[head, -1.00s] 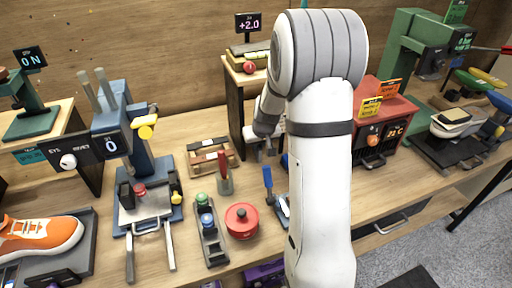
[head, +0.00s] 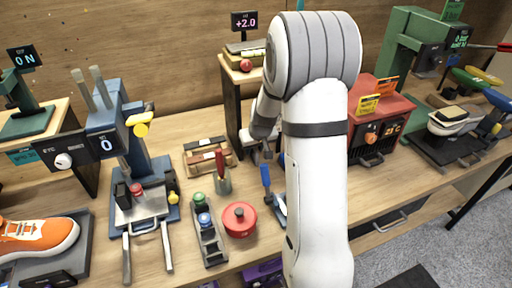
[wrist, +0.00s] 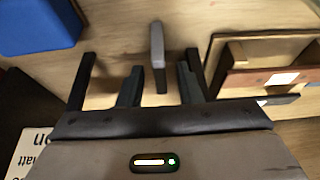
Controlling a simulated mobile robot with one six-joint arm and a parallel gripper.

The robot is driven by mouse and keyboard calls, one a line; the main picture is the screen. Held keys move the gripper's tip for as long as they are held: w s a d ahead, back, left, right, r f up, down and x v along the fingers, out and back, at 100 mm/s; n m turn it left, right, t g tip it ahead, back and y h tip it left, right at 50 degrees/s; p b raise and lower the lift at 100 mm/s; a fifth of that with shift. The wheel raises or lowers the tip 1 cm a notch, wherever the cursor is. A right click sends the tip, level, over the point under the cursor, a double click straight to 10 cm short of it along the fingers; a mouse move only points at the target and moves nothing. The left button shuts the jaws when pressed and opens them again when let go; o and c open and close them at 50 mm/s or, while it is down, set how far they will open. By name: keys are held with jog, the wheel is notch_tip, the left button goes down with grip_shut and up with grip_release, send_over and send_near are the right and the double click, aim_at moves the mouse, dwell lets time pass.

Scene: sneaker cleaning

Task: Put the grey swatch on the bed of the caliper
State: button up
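A narrow grey slab (wrist: 157,48), probably the grey swatch seen edge-on, stands between my gripper's fingers in the wrist view. In the head view my gripper (head: 262,152) is low over the table, partly hidden by my arm, right of the wooden swatch holder (head: 208,157). No caliper is plainly identifiable. The raised stand with the "+2.0" display (head: 244,21) at the back may be it.
The wooden holder (wrist: 265,65) is close on the right in the wrist view, and a blue block (wrist: 38,25) is at upper left. A red pot (head: 239,219) and a blue-handled tool (head: 266,178) lie in front. A red heater (head: 378,125) stands to the right.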

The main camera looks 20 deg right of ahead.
jog(key=v, duration=1.2)
jog(key=s+a+r, duration=0.3)
jog(key=s+a, duration=0.4)
jog(key=s, duration=0.5)
jog(key=shift+r+g+b, duration=0.3)
jog(key=shift+g+b, duration=0.05)
jog(key=shift+g, duration=0.05)
jog(key=shift+o, duration=0.2)
jog(key=s+a, duration=0.2)
jog(key=s, duration=0.9)
jog(key=shift+a+f+g, duration=0.2)
jog(key=shift+f+g, duration=0.1)
jog(key=shift+g, duration=0.1)
jog(key=shift+o, duration=0.3)
jog(key=shift+s+f, duration=0.1)
jog(key=shift+s, duration=0.35)
jog(key=shift+a, duration=0.1)
